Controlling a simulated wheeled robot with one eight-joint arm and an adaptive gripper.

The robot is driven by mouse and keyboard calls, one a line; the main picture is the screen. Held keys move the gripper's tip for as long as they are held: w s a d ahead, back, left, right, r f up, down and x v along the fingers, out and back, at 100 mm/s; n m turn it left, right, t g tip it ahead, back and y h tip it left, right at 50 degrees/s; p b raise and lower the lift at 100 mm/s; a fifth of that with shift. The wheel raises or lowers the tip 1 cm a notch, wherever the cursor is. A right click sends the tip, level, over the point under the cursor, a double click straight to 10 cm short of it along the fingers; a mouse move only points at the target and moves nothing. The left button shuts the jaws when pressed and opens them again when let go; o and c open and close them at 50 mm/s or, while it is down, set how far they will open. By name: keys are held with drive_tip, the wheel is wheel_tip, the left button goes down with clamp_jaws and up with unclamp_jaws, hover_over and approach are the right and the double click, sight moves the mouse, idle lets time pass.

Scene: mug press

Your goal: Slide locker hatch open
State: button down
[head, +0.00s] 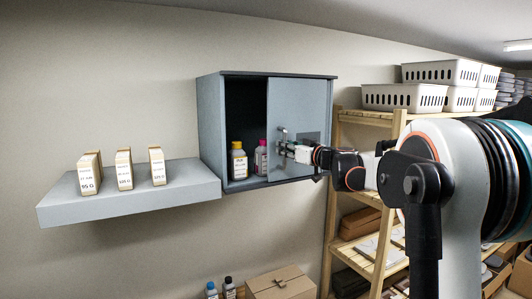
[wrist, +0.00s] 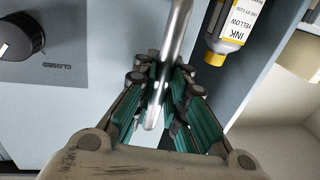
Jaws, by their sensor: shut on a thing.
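The blue-grey locker (head: 210,115) hangs on the wall in the head view. Its sliding hatch (head: 285,98) covers the right part of the front, and the left part is open and dark inside. The hatch has a vertical metal handle (head: 282,138), which also shows in the wrist view (wrist: 178,40). My gripper (wrist: 165,85) is shut on the handle, with its green-lined fingers on both sides of the bar. In the head view my gripper (head: 290,149) reaches the handle from the right.
A yellow-capped bottle (head: 239,163) and a pink bottle (head: 261,160) stand inside the locker. A grey shelf (head: 130,195) with several small boxes is at the left. A wooden rack (head: 365,118) with white baskets stands at the right. A dark knob (wrist: 20,36) is on the hatch.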

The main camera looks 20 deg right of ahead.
drive_tip(key=shift+d, duration=1.75)
drive_tip(key=c, duration=1.6)
unclamp_jaws()
drive_tip(key=shift+s, duration=0.1)
drive_tip(key=v, duration=1.2)
